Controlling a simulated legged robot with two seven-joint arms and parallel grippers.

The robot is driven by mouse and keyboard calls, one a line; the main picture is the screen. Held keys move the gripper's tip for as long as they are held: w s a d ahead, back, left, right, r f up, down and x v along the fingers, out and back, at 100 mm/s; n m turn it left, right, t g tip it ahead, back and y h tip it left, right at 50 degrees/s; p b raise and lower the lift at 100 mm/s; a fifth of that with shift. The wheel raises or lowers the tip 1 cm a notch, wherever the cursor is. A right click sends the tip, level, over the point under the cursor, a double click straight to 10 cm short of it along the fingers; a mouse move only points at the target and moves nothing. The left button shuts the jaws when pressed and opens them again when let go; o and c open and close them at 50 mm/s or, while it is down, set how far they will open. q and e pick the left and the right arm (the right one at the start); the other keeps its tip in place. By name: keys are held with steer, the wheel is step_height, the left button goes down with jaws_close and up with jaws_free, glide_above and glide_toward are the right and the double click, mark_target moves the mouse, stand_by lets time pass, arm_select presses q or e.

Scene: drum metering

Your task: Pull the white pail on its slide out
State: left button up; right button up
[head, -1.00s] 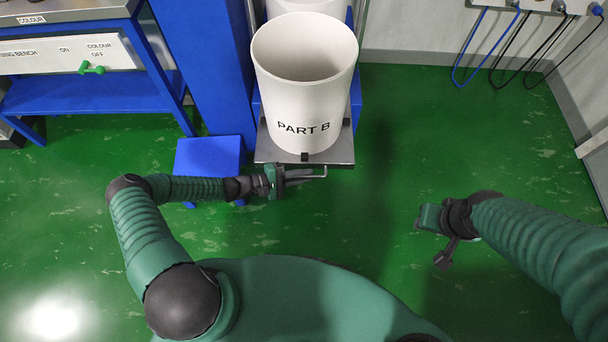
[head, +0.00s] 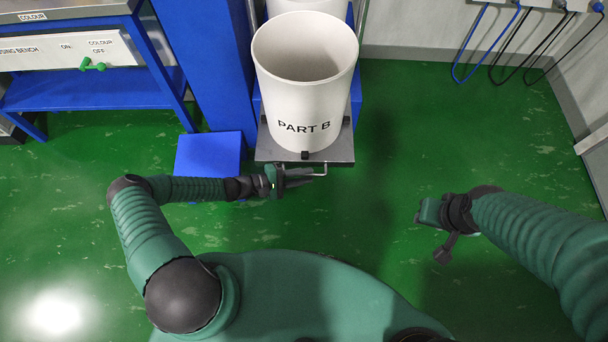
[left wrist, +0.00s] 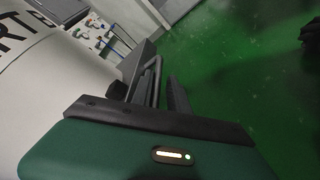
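The white pail (head: 303,95), marked PART B, stands upright on a grey slide plate (head: 263,150) at the top centre of the head view. A thin metal handle (head: 326,170) sticks out from the plate's front edge. It also shows in the left wrist view (left wrist: 156,72). My left gripper (head: 312,173) is at this handle, just in front of the plate. Its fingers look apart, with the handle bar between them in the left wrist view; contact cannot be told. My right gripper (head: 425,215) is away over the floor at right, its fingers hard to make out.
A second white container (head: 305,5) stands behind the pail. A blue step (head: 208,152) and a blue post (head: 205,70) are left of the slide, with a bench (head: 90,95) further left. Cables (head: 487,40) hang at upper right. The green floor in front and right is clear.

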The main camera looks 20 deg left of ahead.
arm_select(q)
steer(key=p+v, duration=0.3)
steer(key=v, duration=1.4)
steer(key=shift+d+r, duration=0.1)
